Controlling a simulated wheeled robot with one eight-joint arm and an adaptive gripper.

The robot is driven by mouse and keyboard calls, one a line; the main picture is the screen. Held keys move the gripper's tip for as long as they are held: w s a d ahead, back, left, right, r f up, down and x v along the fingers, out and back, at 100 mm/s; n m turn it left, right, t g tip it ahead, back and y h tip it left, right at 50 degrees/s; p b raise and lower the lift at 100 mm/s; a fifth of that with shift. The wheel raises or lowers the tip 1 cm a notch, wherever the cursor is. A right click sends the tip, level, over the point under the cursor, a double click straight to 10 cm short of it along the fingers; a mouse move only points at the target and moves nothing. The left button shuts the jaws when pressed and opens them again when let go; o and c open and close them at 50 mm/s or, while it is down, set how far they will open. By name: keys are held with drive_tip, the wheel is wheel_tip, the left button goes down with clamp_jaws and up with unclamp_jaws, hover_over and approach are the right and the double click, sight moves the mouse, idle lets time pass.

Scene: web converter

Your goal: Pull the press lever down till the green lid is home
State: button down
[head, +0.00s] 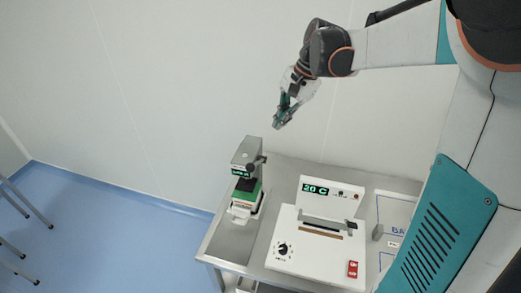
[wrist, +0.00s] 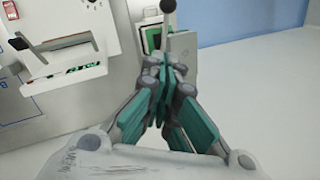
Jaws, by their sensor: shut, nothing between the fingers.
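The grey press (head: 247,152) stands at the table's left back corner. A dark lever knob (head: 263,159) sticks out at the right of its head. The green lid (head: 246,190) is under the press head on a white base; I cannot tell how far down it sits. My gripper (head: 278,122) is shut and empty in the air, above and to the right of the press. In the wrist view the shut teal fingers (wrist: 163,72) overlap the lower part of the press (wrist: 181,45). The dark knob (wrist: 168,6) shows at the top edge there.
A white machine (head: 290,248) with a green-lit display and a red switch fills the middle of the grey table (head: 225,245). A blue-marked panel (head: 398,212) lies to its right. The wall is close behind. Stool legs (head: 25,205) stand far left on the blue floor.

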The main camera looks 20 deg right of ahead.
drive_tip(key=p, duration=0.1)
approach(256, 163)
drive_tip(key=a+f, duration=0.1)
drive_tip(key=s+a+f, duration=0.1)
drive_tip(key=f, duration=0.1)
drive_tip(key=shift+s+p, duration=0.2)
drive_tip(key=shift+p, duration=0.2)
drive_tip(key=shift+s+a+f, duration=0.1)
idle(0.3)
